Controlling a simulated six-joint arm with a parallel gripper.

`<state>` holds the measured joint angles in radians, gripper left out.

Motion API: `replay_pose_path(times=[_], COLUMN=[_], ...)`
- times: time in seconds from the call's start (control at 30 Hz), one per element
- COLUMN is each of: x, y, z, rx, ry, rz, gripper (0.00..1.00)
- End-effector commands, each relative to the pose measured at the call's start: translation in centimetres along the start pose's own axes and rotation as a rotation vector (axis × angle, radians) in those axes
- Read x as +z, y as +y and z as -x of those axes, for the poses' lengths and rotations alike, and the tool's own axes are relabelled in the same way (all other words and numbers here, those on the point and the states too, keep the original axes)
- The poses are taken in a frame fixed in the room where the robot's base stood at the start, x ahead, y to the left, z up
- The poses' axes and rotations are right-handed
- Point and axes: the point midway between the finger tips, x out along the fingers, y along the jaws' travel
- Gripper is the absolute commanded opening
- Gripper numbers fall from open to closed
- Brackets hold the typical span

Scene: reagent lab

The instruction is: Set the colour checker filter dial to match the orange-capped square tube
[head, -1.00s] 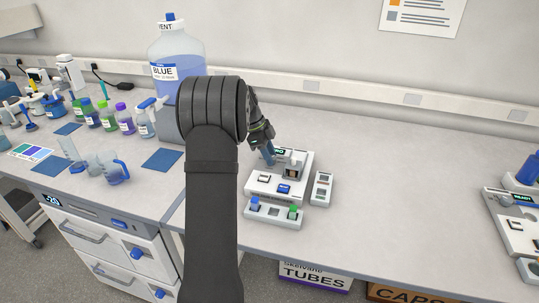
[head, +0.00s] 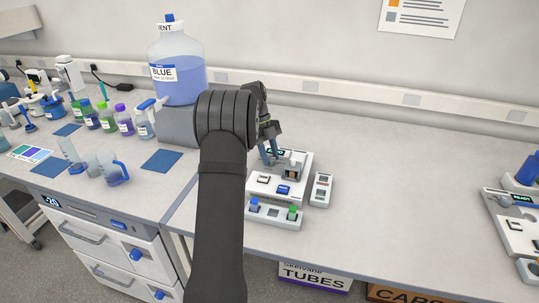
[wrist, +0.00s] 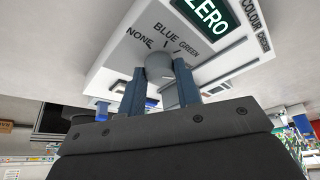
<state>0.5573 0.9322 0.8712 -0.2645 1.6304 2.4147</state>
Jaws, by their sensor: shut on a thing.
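The colour checker (head: 304,160) is a white box on the bench right of my arm; in the wrist view its panel (wrist: 115,62) fills the top. Its filter dial (wrist: 158,66) is a grey knob with NONE, BLUE and GREEN printed around it; I cannot tell which mark it points to. A green display (wrist: 207,14) beside it reads ZERO. My gripper (wrist: 160,90) is shut on the dial, one finger each side; in the head view my gripper (head: 268,156) is at the checker's back left. I make out no orange-capped square tube.
A white rack (head: 272,220) with a blue-capped and a green-capped tube stands at the checker's front. A small white block (head: 321,190) lies to its right. A large blue bottle (head: 180,75) stands behind left. The bench to the right is clear up to another device (head: 512,225).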

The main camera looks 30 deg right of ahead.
Motion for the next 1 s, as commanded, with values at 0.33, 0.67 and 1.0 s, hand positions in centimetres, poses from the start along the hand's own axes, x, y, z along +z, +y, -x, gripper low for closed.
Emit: replay_pose_path(times=[0.33, 0.67, 1.0], x=[0.0, 0.0, 0.1], y=[0.0, 0.0, -0.1], z=[0.0, 0.0, 1.1], rx=[0.006, 0.005, 0.003], ry=[0.000, 0.000, -0.002], rz=[-0.013, -0.012, -0.011], gripper=[0.08, 0.52, 0.52])
